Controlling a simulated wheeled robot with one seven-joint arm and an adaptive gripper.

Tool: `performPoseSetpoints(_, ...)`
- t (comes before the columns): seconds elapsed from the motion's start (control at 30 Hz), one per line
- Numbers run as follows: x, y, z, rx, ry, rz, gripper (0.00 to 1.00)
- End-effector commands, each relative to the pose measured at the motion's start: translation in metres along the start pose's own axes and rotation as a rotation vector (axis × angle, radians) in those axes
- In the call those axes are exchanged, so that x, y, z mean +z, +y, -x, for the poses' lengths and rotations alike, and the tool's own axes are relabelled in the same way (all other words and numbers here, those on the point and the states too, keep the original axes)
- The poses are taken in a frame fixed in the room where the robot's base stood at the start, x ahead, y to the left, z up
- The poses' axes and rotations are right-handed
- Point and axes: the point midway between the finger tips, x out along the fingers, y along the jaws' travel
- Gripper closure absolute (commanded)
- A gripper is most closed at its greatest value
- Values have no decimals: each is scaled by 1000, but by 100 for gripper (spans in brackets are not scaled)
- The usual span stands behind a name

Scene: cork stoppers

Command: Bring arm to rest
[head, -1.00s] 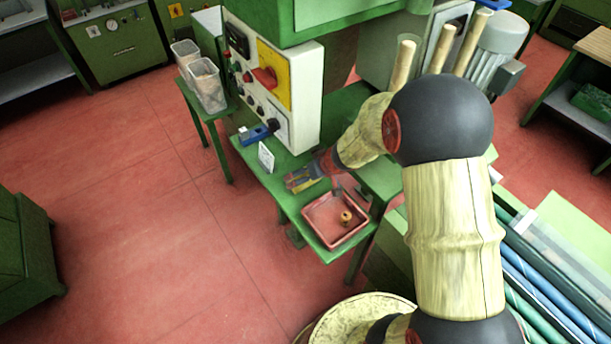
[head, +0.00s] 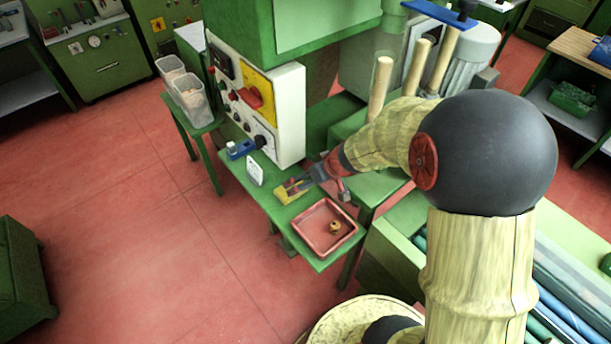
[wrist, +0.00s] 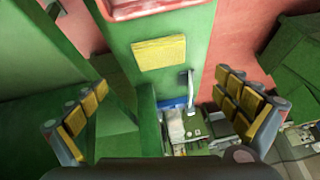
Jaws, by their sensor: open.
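My gripper (head: 300,184) is at the end of my arm, over the green side table in the head view. In the wrist view my gripper (wrist: 161,84) has its yellow-padded fingers wide apart, with nothing between them. A flat yellow pad (wrist: 158,53) lies on the green tabletop ahead of the fingers. A red tray (head: 302,233) sits at the near end of the table, and its edge shows at the top of the wrist view (wrist: 150,10). A small cork stopper (head: 335,227) lies in the tray, apart from my gripper.
A white control panel (head: 287,125) with knobs and a yellow plate stands behind the table. Clear bins (head: 190,100) stand at the left. Red floor at left is open.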

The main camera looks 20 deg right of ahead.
Motion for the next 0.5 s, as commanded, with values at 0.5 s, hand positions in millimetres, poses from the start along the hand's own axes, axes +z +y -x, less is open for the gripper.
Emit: performPoseSetpoints(0.5,24,-22,0,-64,-74,-246,0)
